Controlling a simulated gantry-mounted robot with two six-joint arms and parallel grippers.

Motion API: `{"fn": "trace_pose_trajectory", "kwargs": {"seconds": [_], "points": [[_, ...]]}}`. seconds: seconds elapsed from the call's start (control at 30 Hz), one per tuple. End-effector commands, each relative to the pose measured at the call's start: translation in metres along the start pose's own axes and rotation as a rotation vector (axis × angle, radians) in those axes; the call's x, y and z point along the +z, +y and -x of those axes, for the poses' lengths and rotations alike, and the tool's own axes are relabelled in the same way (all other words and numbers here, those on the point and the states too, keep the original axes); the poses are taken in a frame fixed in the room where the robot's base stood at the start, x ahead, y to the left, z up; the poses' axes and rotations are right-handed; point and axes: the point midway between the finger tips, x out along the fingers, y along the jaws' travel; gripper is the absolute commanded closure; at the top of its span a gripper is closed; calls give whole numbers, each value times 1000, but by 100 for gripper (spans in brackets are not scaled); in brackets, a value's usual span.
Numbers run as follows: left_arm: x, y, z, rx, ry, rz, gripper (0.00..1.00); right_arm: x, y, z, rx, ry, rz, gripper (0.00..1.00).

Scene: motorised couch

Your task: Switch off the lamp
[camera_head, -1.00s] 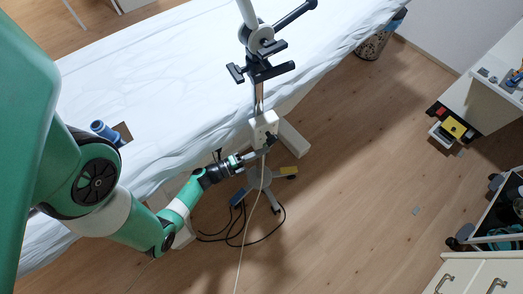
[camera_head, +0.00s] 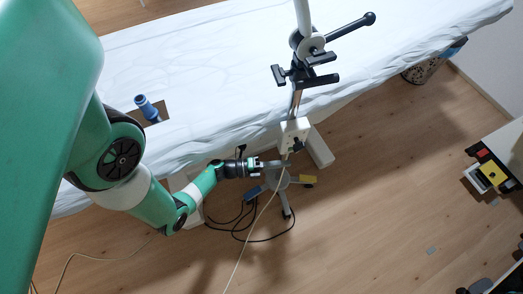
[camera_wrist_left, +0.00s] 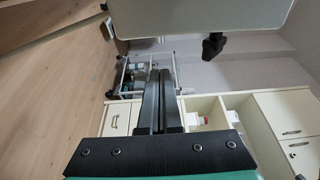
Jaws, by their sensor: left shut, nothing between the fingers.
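The lamp stand has a dark clamp joint (camera_head: 305,68), a metal pole (camera_head: 296,100) and a white box (camera_head: 290,128) low on the pole. A black knob (camera_head: 297,145) sits on the box's lower right side. The lamp's head is outside the picture. My left gripper (camera_head: 288,164) is shut and empty, a little below the box and apart from the knob. In the left wrist view its fingers (camera_wrist_left: 160,80) are together. A pale panel (camera_wrist_left: 240,12), likely the box, spans the top there, with a black knob (camera_wrist_left: 212,46) right of the fingertips. My right gripper is not in view.
A couch with a white sheet (camera_head: 220,70) lies behind the stand, with a blue cylinder (camera_head: 147,108) on it. Black cables (camera_head: 240,225) and a pale cord (camera_head: 250,222) run near the wheeled base. Open wooden floor (camera_head: 380,200) is at the right.

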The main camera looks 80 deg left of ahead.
Motion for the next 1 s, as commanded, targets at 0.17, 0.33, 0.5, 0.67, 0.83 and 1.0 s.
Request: {"fn": "trace_pose_trajectory", "kwargs": {"seconds": [0.17, 0.33, 0.5, 0.67, 0.83, 1.0], "points": [[6, -2, 24, 0, -9, 2, 100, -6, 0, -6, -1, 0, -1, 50], [11, -2, 50, 0, -9, 1, 100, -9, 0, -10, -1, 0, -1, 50], [14, -1, 69, 0, -5, 0, 100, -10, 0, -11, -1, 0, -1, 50], [14, -1, 77, 0, -1, 1, 100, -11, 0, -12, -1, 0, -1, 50], [13, 0, 78, 0, 2, 1, 100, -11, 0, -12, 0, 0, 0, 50], [13, 0, 78, 0, 2, 1, 100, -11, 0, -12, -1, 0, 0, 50]]}}
